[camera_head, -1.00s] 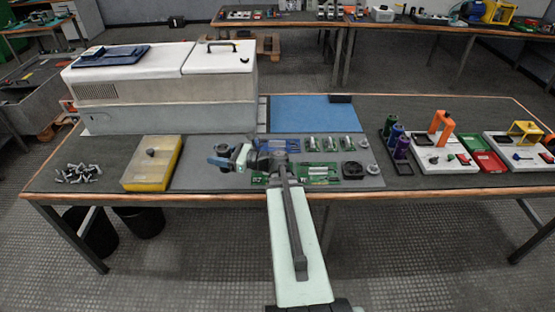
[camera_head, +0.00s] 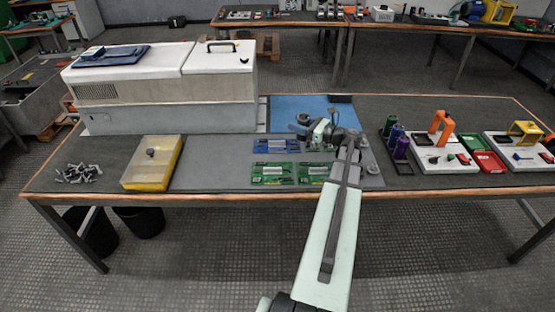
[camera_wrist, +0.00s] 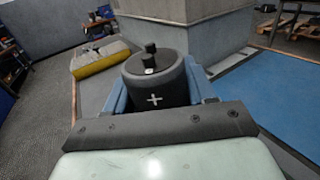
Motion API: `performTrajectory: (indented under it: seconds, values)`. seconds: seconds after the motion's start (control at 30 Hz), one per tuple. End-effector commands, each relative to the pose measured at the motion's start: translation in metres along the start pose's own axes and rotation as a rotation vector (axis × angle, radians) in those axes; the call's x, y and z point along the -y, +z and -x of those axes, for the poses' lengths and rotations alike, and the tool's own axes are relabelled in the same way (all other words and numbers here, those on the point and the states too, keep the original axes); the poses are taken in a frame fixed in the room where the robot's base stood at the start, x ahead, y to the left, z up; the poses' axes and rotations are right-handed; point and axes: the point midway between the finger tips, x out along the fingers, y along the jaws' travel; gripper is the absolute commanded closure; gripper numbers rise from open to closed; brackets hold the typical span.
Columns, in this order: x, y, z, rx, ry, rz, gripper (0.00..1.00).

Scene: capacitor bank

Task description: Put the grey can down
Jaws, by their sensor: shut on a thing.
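In the head view my gripper (camera_head: 304,128) is above the back right part of the grey mat, close to the blue mat's front edge. The can is too small to make out clearly there. Its underside is hidden, so I cannot tell whether it touches anything below.
Blue boards (camera_head: 276,146) and green boards (camera_head: 271,173) lie on the grey mat (camera_head: 212,172). Several coloured cans (camera_head: 397,134) stand to the right. A yellow bin (camera_head: 152,166) and loose bolts (camera_head: 78,173) lie left. The blue mat (camera_head: 285,108) looks mostly clear.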

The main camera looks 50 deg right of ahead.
Motion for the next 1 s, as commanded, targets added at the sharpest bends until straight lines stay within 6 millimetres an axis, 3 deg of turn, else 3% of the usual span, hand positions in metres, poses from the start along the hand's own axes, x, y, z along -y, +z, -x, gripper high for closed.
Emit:
performTrajectory:
  seconds: [0.03,0.13,0.37,0.8,1.0]
  values:
    - [0.011,-0.001,-0.005,0.001,0.024,0.0,0.93]
    - [0.015,-0.004,-0.008,0.001,0.066,-0.001,0.93]
    - [0.001,-0.008,-0.006,0.001,0.133,-0.001,0.93]
    - [0.0,-0.064,-0.007,0.001,0.136,-0.003,0.93]
    - [0.0,-0.075,-0.007,0.001,0.136,-0.002,0.93]
